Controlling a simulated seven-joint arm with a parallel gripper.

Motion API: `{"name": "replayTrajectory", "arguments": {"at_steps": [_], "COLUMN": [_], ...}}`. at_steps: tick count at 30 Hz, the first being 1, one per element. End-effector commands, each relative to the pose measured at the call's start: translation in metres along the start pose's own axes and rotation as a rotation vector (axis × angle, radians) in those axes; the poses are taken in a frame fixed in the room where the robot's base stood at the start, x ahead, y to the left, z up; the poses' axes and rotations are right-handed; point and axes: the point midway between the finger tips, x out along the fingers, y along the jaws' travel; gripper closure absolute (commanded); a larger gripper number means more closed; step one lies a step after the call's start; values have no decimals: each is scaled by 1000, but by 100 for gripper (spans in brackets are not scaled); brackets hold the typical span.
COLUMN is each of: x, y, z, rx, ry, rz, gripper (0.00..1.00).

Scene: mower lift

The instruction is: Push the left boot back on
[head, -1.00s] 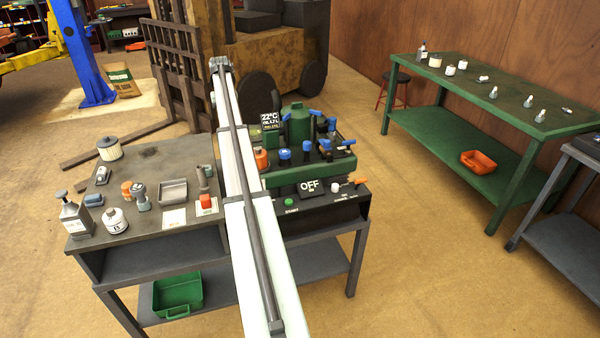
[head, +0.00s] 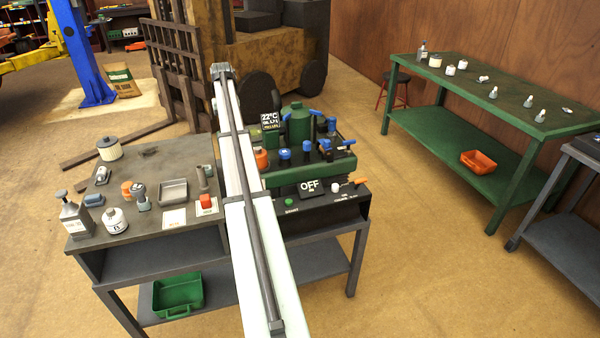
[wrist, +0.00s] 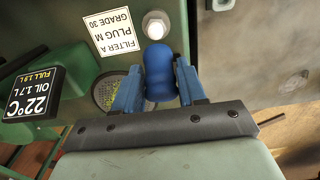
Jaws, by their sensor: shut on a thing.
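A blue rounded boot (wrist: 159,75) is between the two blue fingers of my gripper (wrist: 158,80) in the wrist view. The gripper is shut on it. I cannot tell whether boot and plug touch. In the head view the green engine unit (head: 300,178) stands on the bench, with several blue-topped parts (head: 285,153) on it. I cannot tell which of these is the left boot. My gripper is not clearly visible there.
A 22°C display (wrist: 30,94) is at the left in the wrist view. The grey bench (head: 150,160) holds bottles, a tray and small parts. A green bench (head: 465,90) stands at right.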

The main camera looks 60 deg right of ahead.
Motion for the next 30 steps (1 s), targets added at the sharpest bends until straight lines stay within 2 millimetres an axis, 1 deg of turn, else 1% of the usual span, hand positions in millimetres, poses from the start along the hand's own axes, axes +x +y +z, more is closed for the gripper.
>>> {"name": "replayTrajectory", "arguments": {"at_steps": [8,19,30], "x": [4,15,22], "y": [-1,-1,-1], "z": [7,23,30], "rx": [-1,-1,-1], "ry": [-2,-1,-1], "rz": [-1,-1,-1], "gripper": [70,70,70]}}
